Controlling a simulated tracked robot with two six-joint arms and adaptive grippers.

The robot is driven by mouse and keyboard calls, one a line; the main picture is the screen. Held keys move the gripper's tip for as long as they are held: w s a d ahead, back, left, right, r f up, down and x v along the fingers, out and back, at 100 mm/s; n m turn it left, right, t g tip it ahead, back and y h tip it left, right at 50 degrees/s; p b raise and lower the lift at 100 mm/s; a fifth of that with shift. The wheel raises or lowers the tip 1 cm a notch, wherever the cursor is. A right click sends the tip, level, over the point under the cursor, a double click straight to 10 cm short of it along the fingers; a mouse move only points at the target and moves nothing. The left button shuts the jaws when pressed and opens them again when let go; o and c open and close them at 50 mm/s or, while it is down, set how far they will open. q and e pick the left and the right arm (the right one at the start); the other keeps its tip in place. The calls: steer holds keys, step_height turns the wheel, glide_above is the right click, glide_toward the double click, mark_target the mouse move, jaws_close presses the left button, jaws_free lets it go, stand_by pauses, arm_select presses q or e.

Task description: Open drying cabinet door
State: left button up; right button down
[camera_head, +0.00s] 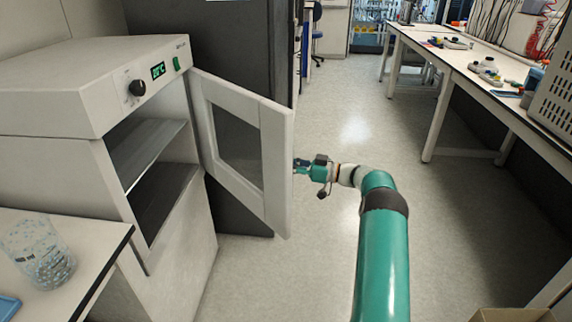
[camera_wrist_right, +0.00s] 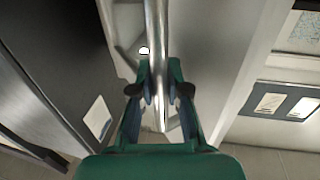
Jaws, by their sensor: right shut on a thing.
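The drying cabinet (camera_head: 85,90) stands at the left in the head view. Its white-framed door (camera_head: 277,165) with a dark window is swung well open, and the inner shelves show. My right gripper (camera_head: 302,166) is at the outer side of the door, near its free edge. In the right wrist view, the gripper (camera_wrist_right: 160,105) is shut around a vertical metal bar handle (camera_wrist_right: 157,35). The door hides the handle in the head view. My left gripper is in neither view.
A counter with a beaker (camera_head: 38,255) stands at the front left. A dark cabinet (camera_head: 240,60) stands behind the open door. A long white bench (camera_head: 465,65) runs along the right. The floor (camera_head: 330,110) between is clear.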

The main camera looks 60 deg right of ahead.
steer(key=shift+s+f, duration=0.1)
steer(key=c, duration=1.1)
jaws_free()
steer(key=shift+c, duration=0.2)
steer(key=v, duration=1.1)
steer(key=shift+s+d, duration=0.15)
steer(key=shift+s, duration=0.25)
